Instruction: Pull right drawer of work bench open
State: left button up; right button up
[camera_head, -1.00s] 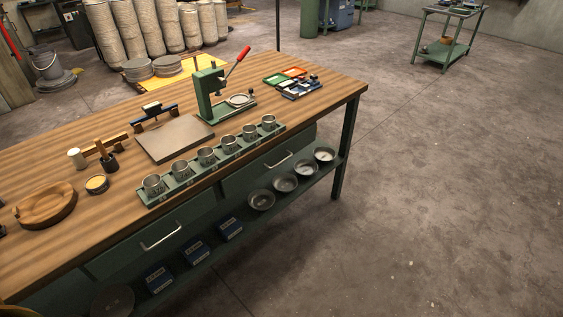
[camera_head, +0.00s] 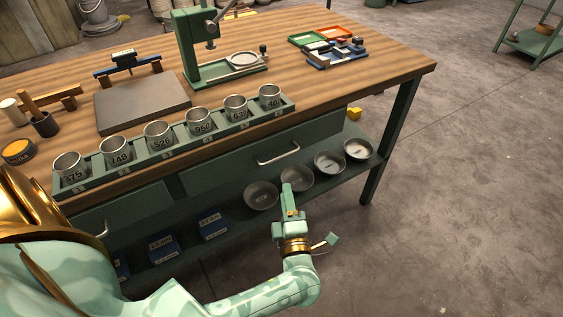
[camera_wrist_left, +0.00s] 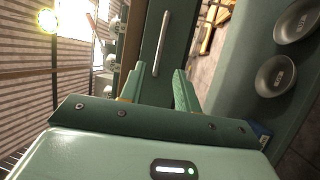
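The wooden-topped green work bench (camera_head: 330,92) fills the middle of the head view. Its right drawer (camera_head: 222,175) sits flush under the top, with a silver bar handle (camera_head: 278,154). My left gripper (camera_head: 287,187) is in front of the bench, below the handle in the picture. In the left wrist view, the two green fingers (camera_wrist_left: 157,88) are spread with nothing between them. The handle (camera_wrist_left: 162,45) shows beyond the fingertips, apart from them, running roughly lengthwise up the picture. My right gripper is not in view.
A green rack of numbered metal cups (camera_head: 178,142) stands along the bench's front edge. Metal bowls (camera_head: 330,162) and blue boxes (camera_head: 162,248) sit on the lower shelf. A green press (camera_head: 193,50) stands on top. The floor (camera_head: 450,200) at the right is clear.

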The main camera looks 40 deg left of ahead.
pick_arm(q)
jog(key=b+x, duration=0.1)
jog(key=x, duration=0.9)
jog(key=shift+w+a, duration=0.2)
jog(key=shift+f, duration=0.1)
grip_shut()
